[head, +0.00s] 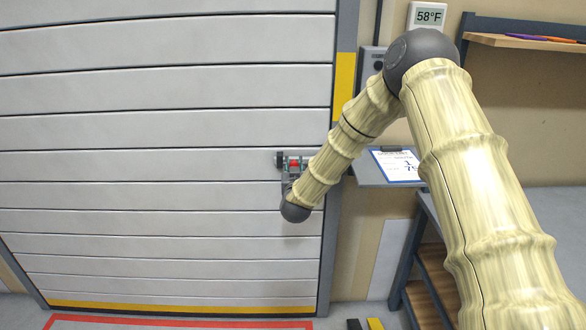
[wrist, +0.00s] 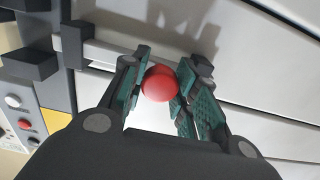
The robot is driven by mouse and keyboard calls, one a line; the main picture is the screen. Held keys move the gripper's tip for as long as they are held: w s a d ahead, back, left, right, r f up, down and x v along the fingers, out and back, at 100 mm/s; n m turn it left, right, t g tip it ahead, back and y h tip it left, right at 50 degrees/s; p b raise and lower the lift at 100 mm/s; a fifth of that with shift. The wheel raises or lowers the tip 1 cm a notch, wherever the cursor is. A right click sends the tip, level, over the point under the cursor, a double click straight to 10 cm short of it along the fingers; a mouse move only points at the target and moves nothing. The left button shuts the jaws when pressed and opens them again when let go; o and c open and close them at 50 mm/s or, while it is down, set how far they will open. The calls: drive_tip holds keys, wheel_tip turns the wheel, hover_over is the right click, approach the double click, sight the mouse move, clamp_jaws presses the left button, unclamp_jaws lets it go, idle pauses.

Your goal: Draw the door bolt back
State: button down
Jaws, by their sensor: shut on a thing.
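The door (head: 170,130) is a wide grey panelled one, shut, with yellow stripes at its right edge and bottom. The bolt's red knob (wrist: 160,83) sits between the two green-padded fingers of my gripper (wrist: 158,88) in the wrist view, and the fingers are shut on it. A pale bar of the bolt (wrist: 100,53) runs beside the knob towards dark brackets at the frame. In the head view the red knob (head: 294,164) shows small at the door's right edge. My arm hides part of the bolt there.
A control box with buttons (wrist: 22,120) is on the wall beside the frame. A small shelf (head: 366,172) with a clipboard (head: 396,165) juts out right of the door. A dark-framed rack (head: 510,38) and a thermometer display (head: 428,16) are further right.

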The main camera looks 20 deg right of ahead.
drive_tip(key=c, duration=1)
unclamp_jaws()
drive_tip(key=shift+c, duration=0.2)
drive_tip(key=v, duration=1.2)
